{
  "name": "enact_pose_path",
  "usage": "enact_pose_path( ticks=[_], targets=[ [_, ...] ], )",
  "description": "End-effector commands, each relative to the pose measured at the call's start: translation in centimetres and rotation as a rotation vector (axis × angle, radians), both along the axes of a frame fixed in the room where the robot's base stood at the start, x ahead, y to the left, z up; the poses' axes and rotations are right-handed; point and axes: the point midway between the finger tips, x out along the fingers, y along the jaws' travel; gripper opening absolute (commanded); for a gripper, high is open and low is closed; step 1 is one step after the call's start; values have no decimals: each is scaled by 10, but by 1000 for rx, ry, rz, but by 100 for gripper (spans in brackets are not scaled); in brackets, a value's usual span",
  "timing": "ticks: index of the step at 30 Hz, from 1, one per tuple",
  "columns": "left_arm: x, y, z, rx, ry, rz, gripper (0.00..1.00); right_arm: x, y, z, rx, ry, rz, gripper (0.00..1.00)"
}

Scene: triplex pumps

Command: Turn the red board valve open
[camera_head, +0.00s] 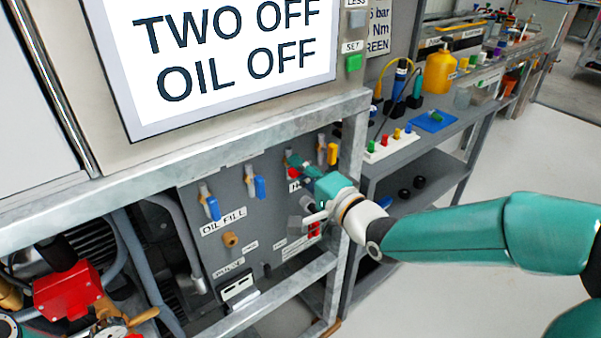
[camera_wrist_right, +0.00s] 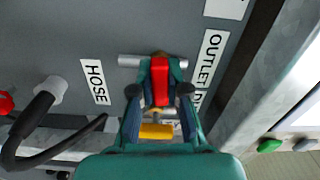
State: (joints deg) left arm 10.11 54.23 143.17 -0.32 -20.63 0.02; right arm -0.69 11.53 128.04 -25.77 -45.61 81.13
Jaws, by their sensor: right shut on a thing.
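The red board valve (camera_wrist_right: 160,82) shows in the right wrist view, its red handle between the fingers of my right gripper (camera_wrist_right: 159,92). The handle lies crosswise to the short grey pipe (camera_wrist_right: 131,61) behind it. In the head view, my right gripper (camera_head: 303,169) reaches the grey valve board (camera_head: 277,210) from the right and is shut on the handle. There the gripper hides most of the red valve, with only a little red (camera_head: 293,173) showing. My left gripper is not in view.
Blue handles (camera_head: 213,208) (camera_head: 260,187) hang left of the gripper and a yellow handle (camera_head: 333,154) is close on its right. A galvanised frame (camera_head: 215,143) surrounds the board. A hose (camera_wrist_right: 34,124) runs near the HOSE label (camera_wrist_right: 95,82). A grey bench (camera_head: 430,145) stands at right.

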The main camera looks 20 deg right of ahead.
Motion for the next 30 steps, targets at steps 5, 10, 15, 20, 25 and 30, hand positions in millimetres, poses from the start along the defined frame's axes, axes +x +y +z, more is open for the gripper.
enact_pose_path(
  ticks=[5,10,15,20,25,30],
  targets=[
    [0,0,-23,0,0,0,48,-1,0,-8,-122,-39,1,0],
    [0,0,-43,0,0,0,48,-1,0,-9,-268,-91,2,0],
    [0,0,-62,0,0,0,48,-1,0,-10,-421,-145,1,0],
    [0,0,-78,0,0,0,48,-1,0,-10,-564,-197,2,0],
    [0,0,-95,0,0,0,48,-1,0,-10,-715,-252,3,0],
    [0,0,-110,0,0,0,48,-1,0,-10,-867,-307,2,0]
  ],
)
